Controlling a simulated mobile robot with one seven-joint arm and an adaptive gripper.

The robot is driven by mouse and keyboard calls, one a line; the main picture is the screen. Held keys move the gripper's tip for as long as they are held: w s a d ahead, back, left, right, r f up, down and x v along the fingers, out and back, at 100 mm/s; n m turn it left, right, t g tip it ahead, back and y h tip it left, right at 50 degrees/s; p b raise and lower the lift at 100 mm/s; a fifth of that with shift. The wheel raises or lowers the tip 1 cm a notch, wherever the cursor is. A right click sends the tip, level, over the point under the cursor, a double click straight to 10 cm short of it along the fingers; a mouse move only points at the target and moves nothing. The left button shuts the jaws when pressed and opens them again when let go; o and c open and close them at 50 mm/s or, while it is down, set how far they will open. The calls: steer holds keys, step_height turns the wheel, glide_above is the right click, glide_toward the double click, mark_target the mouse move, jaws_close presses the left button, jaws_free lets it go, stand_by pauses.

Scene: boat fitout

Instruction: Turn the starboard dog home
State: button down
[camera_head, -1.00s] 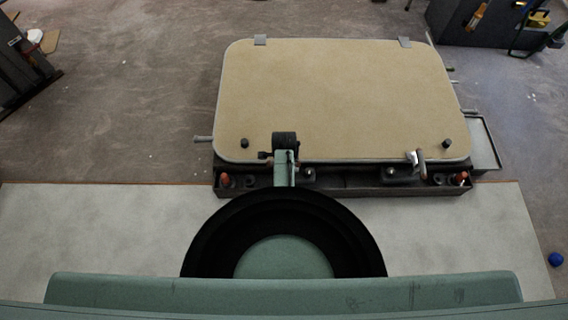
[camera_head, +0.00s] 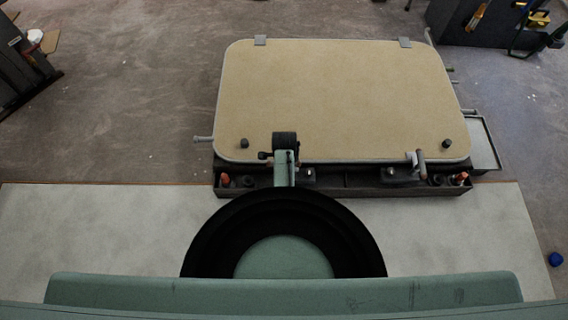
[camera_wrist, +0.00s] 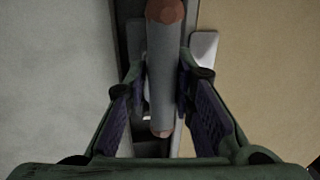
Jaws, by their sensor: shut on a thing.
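The hatch lid (camera_head: 335,100) is a tan panel with a pale rim, lying closed on a dark frame. My gripper (camera_wrist: 160,85) is shut around a grey, round dog handle (camera_wrist: 161,75) with copper-coloured ends, which lies lengthwise between the pads in the wrist view. In the head view my arm reaches the near left edge of the lid and mostly hides this dog. A second dog handle (camera_head: 421,165) stands at the near right edge, clear of my gripper. No label shows which dog is starboard.
Orange-topped items (camera_head: 225,180) sit along the dark frame. A grey tray (camera_head: 484,145) is at the right of the lid, and a blue ball (camera_head: 556,259) lies far right.

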steer(key=shift+n, duration=0.3)
steer(key=n+p, duration=0.2)
steer(key=n, duration=0.1)
steer(key=shift+r+n+y+p, duration=0.15)
steer(key=shift+n+y+p, duration=0.15)
steer(key=shift+y+p, duration=0.1)
steer(key=n+p, duration=0.1)
steer(key=n, duration=0.3)
steer(key=shift+n+g+y+p, duration=0.3)
steer(key=shift+y, duration=0.1)
steer(key=n, duration=0.4)
steer(key=shift+w+g+p, duration=0.15)
steer(key=shift+g+p, duration=0.15)
steer(key=shift+g, duration=0.1)
steer(key=n, duration=0.4)
steer(key=shift+n+g+y, duration=0.3)
steer(key=shift+n+g, duration=0.1)
steer(key=c, duration=1.4)
jaws_free()
steer(key=shift+o, duration=0.2)
